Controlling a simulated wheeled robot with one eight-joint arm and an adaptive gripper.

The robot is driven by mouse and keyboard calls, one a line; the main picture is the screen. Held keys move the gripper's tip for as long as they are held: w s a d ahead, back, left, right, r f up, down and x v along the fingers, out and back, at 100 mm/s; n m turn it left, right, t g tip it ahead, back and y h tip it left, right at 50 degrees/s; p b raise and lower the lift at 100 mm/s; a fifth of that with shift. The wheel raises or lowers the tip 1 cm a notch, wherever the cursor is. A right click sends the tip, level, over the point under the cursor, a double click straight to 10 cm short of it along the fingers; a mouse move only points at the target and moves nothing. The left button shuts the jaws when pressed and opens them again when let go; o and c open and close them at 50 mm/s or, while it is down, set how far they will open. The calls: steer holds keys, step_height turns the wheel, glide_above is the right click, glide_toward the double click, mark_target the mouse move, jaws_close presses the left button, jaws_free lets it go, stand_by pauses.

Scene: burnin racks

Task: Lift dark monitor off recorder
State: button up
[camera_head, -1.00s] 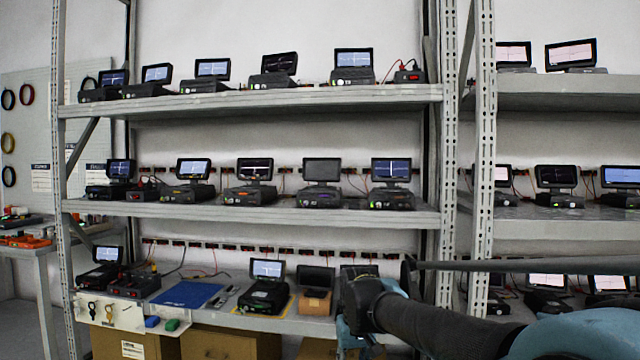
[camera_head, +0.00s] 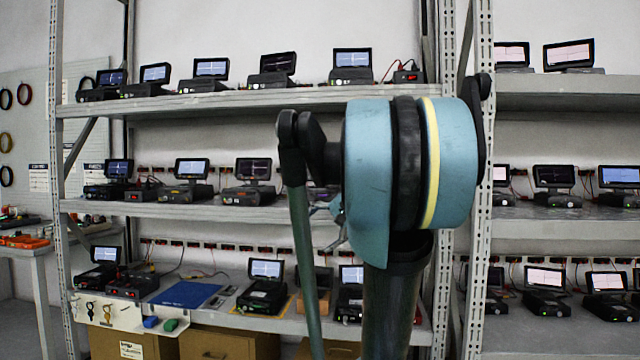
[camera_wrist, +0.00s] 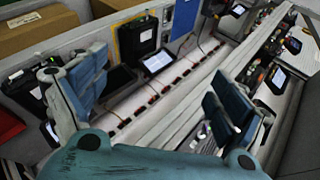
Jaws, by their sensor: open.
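My gripper (camera_wrist: 157,80) is open in the wrist view, its two blue fingers wide apart with nothing held between them. In the head view my arm covers the right part of the middle shelf, where the blank-screened monitor and its recorder stood, so both are hidden there. In the wrist view a recorder with small lit knobs (camera_wrist: 203,135) shows partly behind the right finger; I cannot tell whether it is the one bearing the dark monitor. Another dark monitor (camera_head: 322,275) sits low on the bottom shelf, partly behind my arm.
Lit monitors on recorders line the shelves, such as one on the middle shelf (camera_head: 192,168) and one on the bottom shelf (camera_head: 266,269). A blue mat (camera_head: 186,294) leaves clear room on the bottom shelf. The rack's metal post (camera_head: 482,190) stands right of my arm.

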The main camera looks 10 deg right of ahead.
steer(key=w+d+r+m+t+y, duration=0.1)
steer(key=w+d+r+m+t, duration=0.2)
steer(key=w+r, duration=0.55)
steer(key=m+t, duration=0.3)
steer(key=m, duration=0.1)
glide_toward(311, 170)
steer(key=shift+w+a+f+y, duration=0.3)
steer(key=shift+w+f+y, duration=0.15)
steer(key=shift+w, duration=0.2)
steer(key=shift+x, duration=3.05)
steer(key=shift+r, duration=0.2)
steer(key=c, duration=1.3)
